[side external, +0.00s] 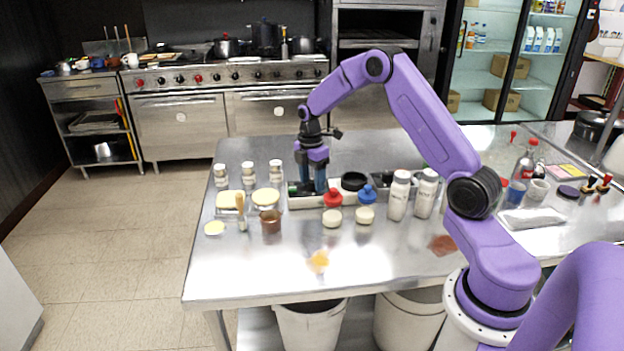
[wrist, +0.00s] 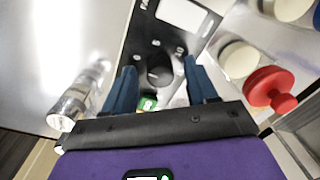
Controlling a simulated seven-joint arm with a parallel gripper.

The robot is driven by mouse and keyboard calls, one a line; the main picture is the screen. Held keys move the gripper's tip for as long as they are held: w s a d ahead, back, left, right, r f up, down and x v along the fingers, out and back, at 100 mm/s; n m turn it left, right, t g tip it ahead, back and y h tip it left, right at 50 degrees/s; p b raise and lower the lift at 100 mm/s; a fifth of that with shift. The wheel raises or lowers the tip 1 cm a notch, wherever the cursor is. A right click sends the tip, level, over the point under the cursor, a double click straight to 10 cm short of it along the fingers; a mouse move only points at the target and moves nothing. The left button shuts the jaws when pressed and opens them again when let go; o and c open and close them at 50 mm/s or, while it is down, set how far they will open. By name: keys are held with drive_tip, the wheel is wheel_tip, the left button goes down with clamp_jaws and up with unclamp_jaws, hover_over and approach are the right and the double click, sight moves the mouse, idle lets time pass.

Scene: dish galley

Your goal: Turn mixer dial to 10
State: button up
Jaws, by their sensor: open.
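The mixer's black round dial (wrist: 160,72) sits on a black panel with small white markings in the wrist view. One marking at its upper right looks like 10; I cannot read where the dial points. A green lit spot (wrist: 147,103) lies just below the dial. My gripper (wrist: 159,72) is open, with one blue finger on each side of the dial. I cannot tell whether the fingers touch it. In the side external view my gripper (side external: 312,187) points down at the left end of the low, pale mixer (side external: 310,202), and hides the dial.
White bottles (side external: 399,197) stand to the right. The table's front left is mostly clear.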

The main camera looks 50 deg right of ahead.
drive_tip(key=shift+f, duration=0.1)
drive_tip(key=c, duration=1.1)
drive_tip(key=shift+o, duration=0.2)
drive_tip(key=shift+m, duration=0.3)
drive_tip(key=m, duration=1.1)
drive_tip(key=shift+m, duration=0.4)
drive_tip(key=m, duration=0.6)
drive_tip(key=shift+s+t, duration=0.1)
drive_tip(key=shift+t, duration=0.3)
drive_tip(key=m, duration=0.5)
drive_tip(key=shift+m, duration=0.3)
